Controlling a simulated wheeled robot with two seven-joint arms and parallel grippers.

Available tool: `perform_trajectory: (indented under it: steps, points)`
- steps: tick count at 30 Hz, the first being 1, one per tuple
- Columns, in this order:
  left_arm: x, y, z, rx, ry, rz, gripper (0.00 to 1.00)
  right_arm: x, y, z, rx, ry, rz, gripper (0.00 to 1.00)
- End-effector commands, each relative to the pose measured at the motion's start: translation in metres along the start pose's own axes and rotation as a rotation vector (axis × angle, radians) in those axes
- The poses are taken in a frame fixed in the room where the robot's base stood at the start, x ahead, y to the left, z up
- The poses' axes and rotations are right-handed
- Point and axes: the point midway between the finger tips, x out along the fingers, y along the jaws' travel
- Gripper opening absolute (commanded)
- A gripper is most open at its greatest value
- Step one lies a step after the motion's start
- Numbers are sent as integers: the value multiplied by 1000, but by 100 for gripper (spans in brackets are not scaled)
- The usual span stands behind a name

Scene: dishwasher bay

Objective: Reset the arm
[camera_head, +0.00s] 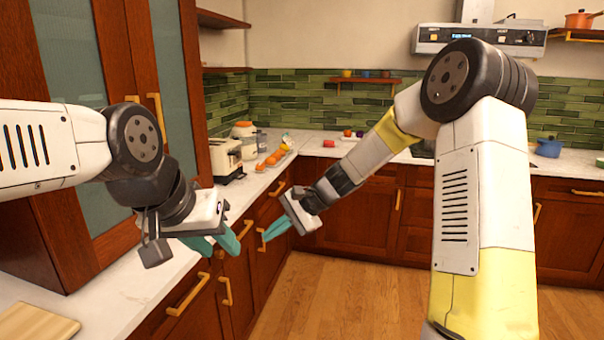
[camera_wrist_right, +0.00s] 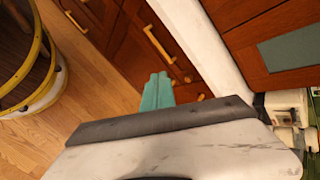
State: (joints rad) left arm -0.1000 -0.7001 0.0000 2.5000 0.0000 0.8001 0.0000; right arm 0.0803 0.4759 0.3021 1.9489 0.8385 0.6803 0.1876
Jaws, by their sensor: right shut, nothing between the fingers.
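My left gripper (camera_head: 216,246) is in the head view at the left, above the edge of the left counter. Its two teal fingers are spread apart, with nothing visible between them. My right gripper (camera_head: 268,236) is near the middle of the head view, in front of the left cabinet fronts. Its teal fingers are together and empty. In the right wrist view the shut right fingers (camera_wrist_right: 157,91) point toward wooden drawers. My right arm (camera_head: 470,190) is bent and fills the right part of the head view.
The left counter (camera_head: 135,290) carries a wooden board (camera_head: 35,322), a toaster (camera_head: 226,157) and several orange fruits (camera_head: 271,158). A tall glass-door cabinet (camera_head: 75,55) rises at left. A blue pot (camera_head: 548,148) stands on the back counter. The wooden floor (camera_head: 345,300) shows clear space.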

Motion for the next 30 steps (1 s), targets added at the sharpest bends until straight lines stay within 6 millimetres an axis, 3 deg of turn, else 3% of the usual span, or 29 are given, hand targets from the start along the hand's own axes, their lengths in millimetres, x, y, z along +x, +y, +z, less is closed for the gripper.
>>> perform_trajectory:
  steps: [1, 6, 11, 18, 24, 30]
  points:
    - [0, 0, 0, 0, 0, 0, 36, -24, 3, 12, -78, 41, 26, 0]
    - [0, 0, 0, 0, 0, 0, 36, -90, 25, 44, -307, 159, 125, 0]
    - [0, 0, 0, 0, 0, 0, 36, -149, 55, 73, -496, 272, 217, 0]
    - [0, 0, 0, 0, 0, 0, 36, -224, 112, 113, -733, 439, 348, 0]
    - [0, 0, 0, 0, 0, 0, 36, -261, 154, 133, -859, 541, 427, 0]
    - [0, 0, 0, 0, 0, 0, 36, -273, 172, 139, -904, 579, 461, 0]
